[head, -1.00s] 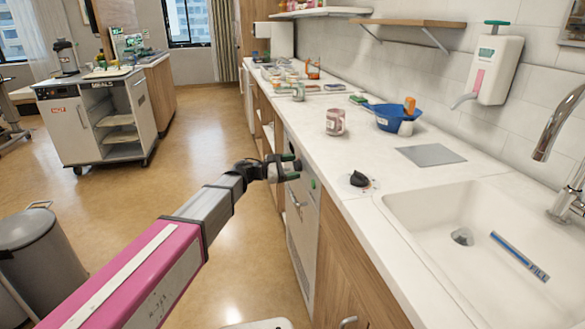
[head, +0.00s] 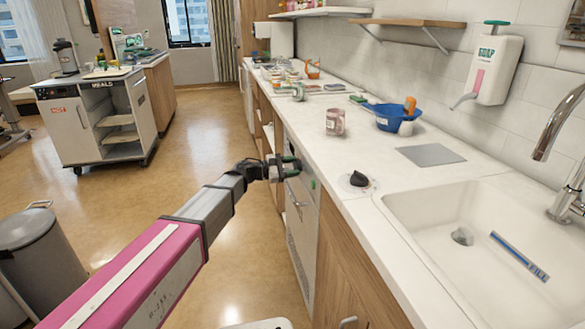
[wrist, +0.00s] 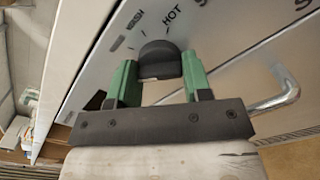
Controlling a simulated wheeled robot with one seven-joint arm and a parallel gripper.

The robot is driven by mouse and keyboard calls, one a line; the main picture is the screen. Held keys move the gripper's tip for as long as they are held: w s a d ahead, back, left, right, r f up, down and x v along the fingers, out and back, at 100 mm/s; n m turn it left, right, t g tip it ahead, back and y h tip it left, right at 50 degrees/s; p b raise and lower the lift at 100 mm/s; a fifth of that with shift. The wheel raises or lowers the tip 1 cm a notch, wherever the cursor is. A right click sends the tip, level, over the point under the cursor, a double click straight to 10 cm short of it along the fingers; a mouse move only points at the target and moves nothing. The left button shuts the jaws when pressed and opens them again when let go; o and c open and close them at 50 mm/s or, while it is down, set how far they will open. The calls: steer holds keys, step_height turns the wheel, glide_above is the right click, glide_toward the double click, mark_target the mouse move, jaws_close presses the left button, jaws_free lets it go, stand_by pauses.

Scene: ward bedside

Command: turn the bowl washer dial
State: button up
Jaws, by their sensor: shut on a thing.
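The bowl washer (head: 301,225) is a pale front panel set under the counter, with a metal bar handle (wrist: 277,93) to the right in the wrist view. Its dial (wrist: 159,60) is a dark round knob on the panel, with tick marks and the words "HOT" and what looks like "WASH" around it. My gripper (wrist: 162,82) has green fingers on either side of the dial and is shut on it. In the head view my gripper (head: 288,168) reaches the top of the washer front, and the dial is hidden behind it.
A black knob (head: 358,179) sits on the counter (head: 365,225) above, beside the sink (head: 450,215). A mug (head: 335,122) and a blue basin (head: 388,120) stand farther back. A meal cart (head: 60,130) and a bin (head: 35,245) stand left; the floor between is clear.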

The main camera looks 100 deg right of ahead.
steer(key=m, duration=0.6)
stand_by(0.3)
steer(key=shift+m, duration=0.3)
steer(key=o, duration=0.9)
steer(key=w, duration=1)
steer(key=shift+w+a, duration=0.25)
steer(key=shift+w, duration=0.15)
